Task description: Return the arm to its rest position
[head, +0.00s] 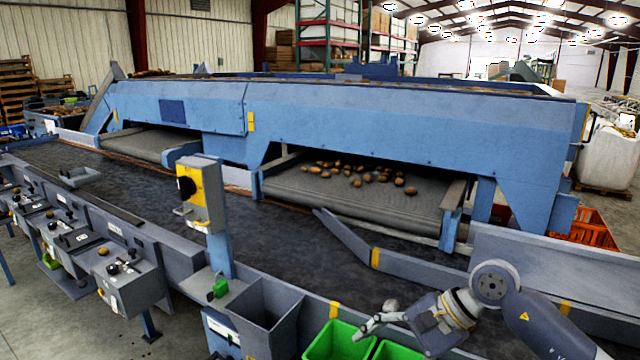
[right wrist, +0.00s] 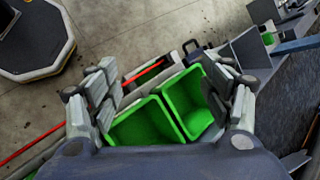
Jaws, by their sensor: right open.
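My right arm (head: 545,325) comes in from the lower right in the head view. Its gripper (head: 372,322) is over the near edge of the machine, by the green bins. In the right wrist view the gripper (right wrist: 168,88) has its two fingers wide apart, with nothing held between them. Two green bins, one on the left (right wrist: 142,125) and one on the right (right wrist: 188,98), lie below the fingers and look empty. A small dark rounded shape shows by the fingers in the head view; I cannot tell what it is. My left gripper is not in view.
A dark conveyor belt (head: 270,225) runs along the blue grader (head: 360,125). Several potatoes (head: 355,175) lie on a grey side belt. A control post (head: 205,200) stands left of the gripper, beside a grey hopper (head: 262,312). Concrete floor (right wrist: 125,30) is open beyond the bins.

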